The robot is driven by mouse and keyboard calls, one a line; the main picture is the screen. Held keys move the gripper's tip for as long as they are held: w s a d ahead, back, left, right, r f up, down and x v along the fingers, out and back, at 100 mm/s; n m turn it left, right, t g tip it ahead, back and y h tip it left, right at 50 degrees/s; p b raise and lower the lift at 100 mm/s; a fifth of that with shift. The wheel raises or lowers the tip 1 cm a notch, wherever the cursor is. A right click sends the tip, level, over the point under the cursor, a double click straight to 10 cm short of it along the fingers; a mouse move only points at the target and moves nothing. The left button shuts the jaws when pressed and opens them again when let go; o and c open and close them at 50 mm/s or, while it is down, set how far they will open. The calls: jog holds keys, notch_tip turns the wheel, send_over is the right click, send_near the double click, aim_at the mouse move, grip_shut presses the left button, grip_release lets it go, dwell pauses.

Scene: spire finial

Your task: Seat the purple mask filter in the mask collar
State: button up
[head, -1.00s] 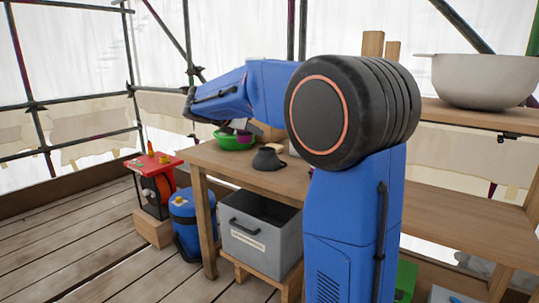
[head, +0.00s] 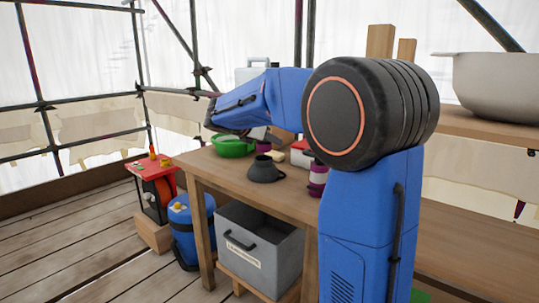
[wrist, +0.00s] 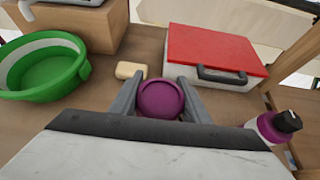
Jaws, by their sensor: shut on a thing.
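My gripper (wrist: 160,98) is shut on the purple mask filter (wrist: 160,100), a round purple piece held between its two grey fingers. In the head view the filter (head: 263,146) shows as a small purple patch just above and behind the dark grey mask (head: 265,170), which sits on the wooden table. My arm hides most of the gripper there. I cannot tell whether the filter touches the mask. The mask and its collar do not show in the wrist view.
A green bowl (head: 232,147) stands left of the mask. A pale yellow block (wrist: 130,70) lies behind the gripper. A white box with a red lid (wrist: 212,50) and a purple bottle with a black cap (wrist: 268,127) stand to the right.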

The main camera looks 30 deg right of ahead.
jog(key=shift+f, duration=2.45)
jog(key=shift+f, duration=0.2)
jog(key=o, duration=1)
jog(key=shift+o, duration=0.2)
jog(key=shift+r, duration=0.1)
